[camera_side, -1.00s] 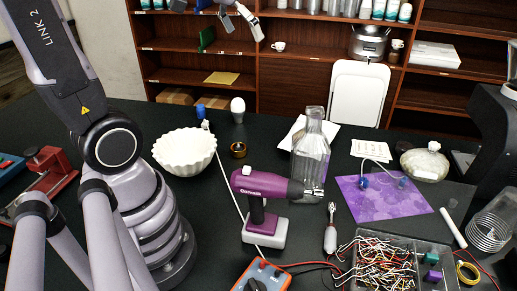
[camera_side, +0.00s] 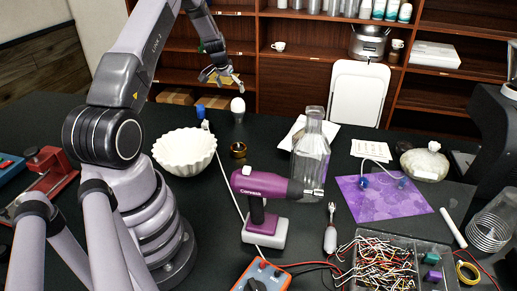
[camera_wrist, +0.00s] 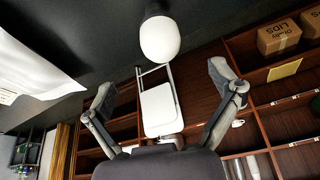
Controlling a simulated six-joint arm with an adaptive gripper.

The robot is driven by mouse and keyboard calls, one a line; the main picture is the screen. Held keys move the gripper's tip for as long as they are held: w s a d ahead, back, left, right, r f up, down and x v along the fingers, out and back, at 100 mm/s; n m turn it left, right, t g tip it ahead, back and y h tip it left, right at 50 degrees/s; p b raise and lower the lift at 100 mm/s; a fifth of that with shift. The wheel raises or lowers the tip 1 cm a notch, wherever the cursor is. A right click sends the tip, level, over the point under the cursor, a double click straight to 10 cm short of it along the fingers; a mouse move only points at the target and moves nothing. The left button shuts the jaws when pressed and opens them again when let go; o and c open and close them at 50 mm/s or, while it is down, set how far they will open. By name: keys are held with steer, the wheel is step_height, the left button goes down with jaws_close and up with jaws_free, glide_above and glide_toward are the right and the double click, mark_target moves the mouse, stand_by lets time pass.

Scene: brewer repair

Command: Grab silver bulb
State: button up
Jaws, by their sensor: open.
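A bulb (camera_side: 238,105) with a white globe stands upright near the far edge of the dark table, behind the white fluted bowl. It looks white rather than silver; its base looks dark in the wrist view, where the bulb (camera_wrist: 160,40) appears at top centre. My gripper (camera_side: 226,80) is open and empty, above the bulb and slightly left of it in the side view. In the wrist view my gripper (camera_wrist: 164,84) has its fingers spread wide, with the bulb beyond the tips, between their lines and not touched.
Left of the bulb is a small blue item (camera_side: 200,111). In front are the white fluted bowl (camera_side: 184,152) and a small dark ring-like container (camera_side: 238,149). A purple drill (camera_side: 262,188) and glass bottle (camera_side: 311,160) stand nearer and right. Shelves (camera_side: 325,62) are behind.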

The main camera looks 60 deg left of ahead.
mark_target(235, 101)
steer(key=x, duration=1)
steer(key=c, duration=1.2)
steer(key=shift+r, duration=0.1)
steer(key=shift+c, duration=0.7)
steer(key=shift+r, duration=0.1)
